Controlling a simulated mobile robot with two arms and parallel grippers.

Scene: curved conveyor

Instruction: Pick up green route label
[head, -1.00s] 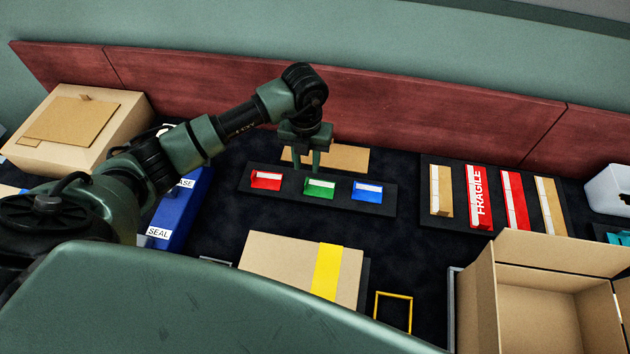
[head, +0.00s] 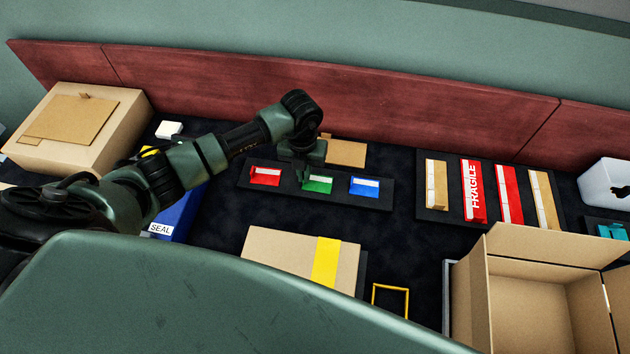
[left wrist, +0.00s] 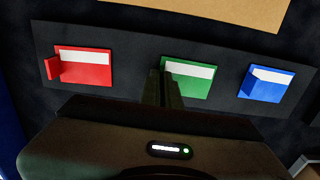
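The green route label (head: 317,184) lies on a dark tray (head: 340,200), between the red label (head: 265,175) and the blue label (head: 364,187). Each label has a white strip. My left gripper (head: 303,180) is down at the left end of the green label. In the left wrist view, its fingers (left wrist: 166,78) are close together where the green label's (left wrist: 190,80) upright tab would be, and they hide that tab. They look shut on it. The label still rests on the tray. My right gripper is not in view.
A flat carton with yellow tape (head: 290,258) lies in front of the tray. An open box (head: 530,305) stands at lower right. A rack of strips, one marked FRAGILE (head: 473,190), is to the right. A blue SEAL box (head: 178,215) is beneath my left arm.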

